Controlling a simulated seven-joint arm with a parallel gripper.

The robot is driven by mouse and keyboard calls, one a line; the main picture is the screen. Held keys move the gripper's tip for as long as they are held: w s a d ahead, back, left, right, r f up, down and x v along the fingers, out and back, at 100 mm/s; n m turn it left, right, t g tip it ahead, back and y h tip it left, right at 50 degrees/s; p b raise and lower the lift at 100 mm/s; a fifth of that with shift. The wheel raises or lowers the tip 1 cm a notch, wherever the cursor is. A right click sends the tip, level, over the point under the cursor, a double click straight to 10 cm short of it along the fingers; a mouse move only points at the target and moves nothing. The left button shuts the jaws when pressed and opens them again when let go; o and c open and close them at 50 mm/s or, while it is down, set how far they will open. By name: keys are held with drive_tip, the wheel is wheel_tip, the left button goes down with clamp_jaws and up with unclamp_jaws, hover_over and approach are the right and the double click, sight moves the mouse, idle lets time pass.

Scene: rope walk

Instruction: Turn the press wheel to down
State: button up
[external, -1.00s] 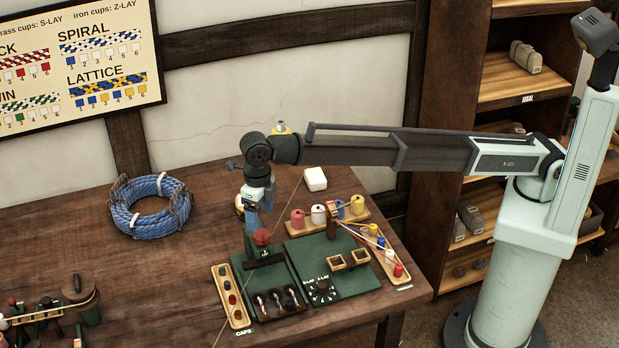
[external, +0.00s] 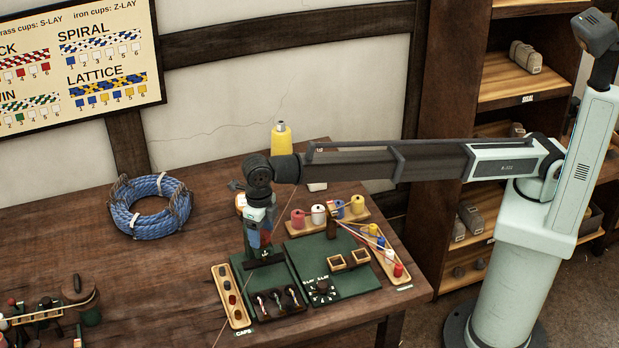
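The green press (external: 248,243) stands at the back of a green board on the bench. A small red part (external: 266,238), which looks like the press wheel, shows at its top, mostly hidden behind my gripper. My gripper (external: 259,240) points down over the press, with its fingers at the height of the red part. The fingers overlap the press in the picture, so I cannot tell whether they are open, shut, or touching the wheel. The wheel's setting is too small to read.
A tray of caps (external: 232,297) lies left of the board and a dark holder with spoon-like pieces (external: 278,302) in front. A green panel with a dial (external: 322,291) and thread spools (external: 318,214) are to the right. A blue rope coil (external: 150,206) lies left. A yellow bottle (external: 282,139) stands behind my arm.

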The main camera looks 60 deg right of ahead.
drive_tip(key=c, duration=0.8)
